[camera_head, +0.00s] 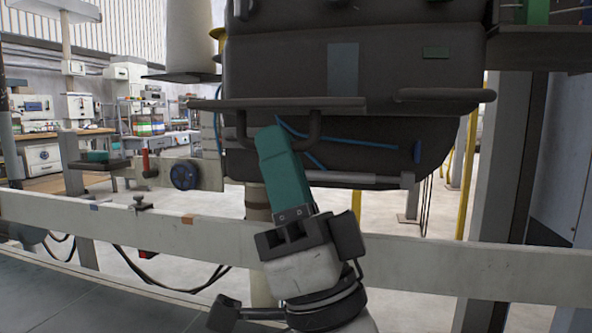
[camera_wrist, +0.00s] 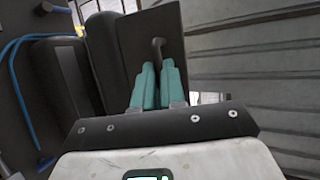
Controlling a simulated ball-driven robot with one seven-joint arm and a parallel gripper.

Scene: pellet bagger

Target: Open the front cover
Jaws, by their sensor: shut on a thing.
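The front cover looks like a thin dark plate (camera_head: 200,104) on the lower front of the black machine body, seen nearly edge-on in the head view. A dark U-shaped handle (camera_head: 314,128) hangs below it. My gripper (camera_head: 268,134) reaches up from below with its teal fingers at the left part of this handle. In the wrist view the cover is a broad dark panel (camera_wrist: 125,45), and the teal fingers (camera_wrist: 159,70) are shut on the handle (camera_wrist: 157,45) that stands out from it. The fingers hide part of the handle. I cannot tell how far the cover is open.
A pale rail (camera_head: 450,263) crosses in front of the machine, behind my wrist. A second dark plate (camera_head: 445,95) is at the right, and blue hoses (camera_head: 350,141) run under the body. A blue handwheel (camera_head: 184,175) is at left. Yellow posts (camera_head: 467,170) stand behind.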

